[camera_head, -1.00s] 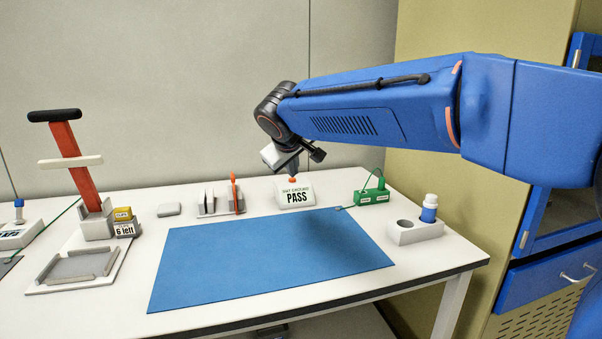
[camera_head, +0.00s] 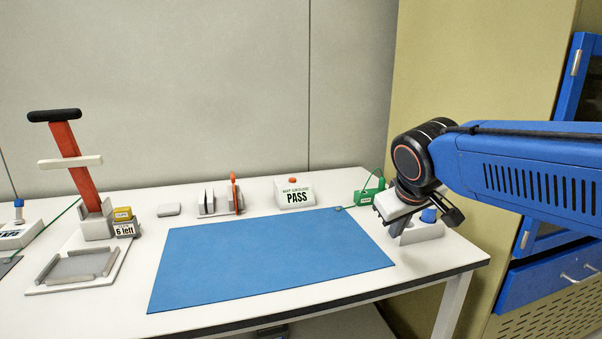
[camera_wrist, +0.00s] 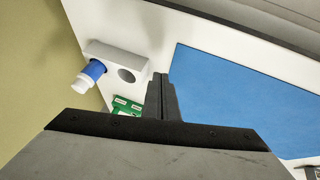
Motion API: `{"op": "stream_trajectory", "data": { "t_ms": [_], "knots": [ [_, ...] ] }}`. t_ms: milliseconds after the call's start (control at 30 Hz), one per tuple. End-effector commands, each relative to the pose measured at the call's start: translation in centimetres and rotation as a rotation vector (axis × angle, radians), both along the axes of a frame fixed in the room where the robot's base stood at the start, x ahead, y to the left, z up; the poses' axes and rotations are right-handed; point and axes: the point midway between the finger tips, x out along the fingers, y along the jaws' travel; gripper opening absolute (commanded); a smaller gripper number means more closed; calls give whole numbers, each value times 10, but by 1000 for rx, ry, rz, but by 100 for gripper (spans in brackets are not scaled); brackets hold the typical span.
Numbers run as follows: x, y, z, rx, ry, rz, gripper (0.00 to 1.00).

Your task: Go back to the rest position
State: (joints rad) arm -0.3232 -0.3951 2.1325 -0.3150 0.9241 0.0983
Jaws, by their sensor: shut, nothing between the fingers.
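My gripper (camera_head: 396,229) hangs near the right end of the white table (camera_head: 440,262), in front of the white holder block. Its fingers point downward and partly cover the block. In the wrist view my gripper (camera_wrist: 160,78) is shut and empty, its fingers together. The blue mat (camera_head: 265,260) lies flat on the table to the left of my gripper, with nothing on it.
The holder block (camera_head: 424,233) carries a blue bottle (camera_head: 428,215) close to my gripper. A green box (camera_head: 367,196) stands just behind. A PASS tester (camera_head: 295,193), a small rack (camera_head: 220,205) and a red-levered press (camera_head: 78,165) stand further left.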

Motion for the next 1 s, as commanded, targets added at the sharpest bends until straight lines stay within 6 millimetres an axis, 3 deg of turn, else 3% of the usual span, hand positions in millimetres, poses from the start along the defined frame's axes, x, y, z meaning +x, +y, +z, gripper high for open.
{"op": "stream_trajectory", "data": {
  "t_ms": [33,200,500,700,1000],
  "knots": [
    [-18,-14,-8,17,10,-28,0],
    [-77,-47,-41,82,50,-111,0],
    [-170,-74,-105,197,103,-241,0],
    [-200,-76,-130,243,117,-287,0],
    [-205,-76,-134,250,120,-293,0]
  ]
}}
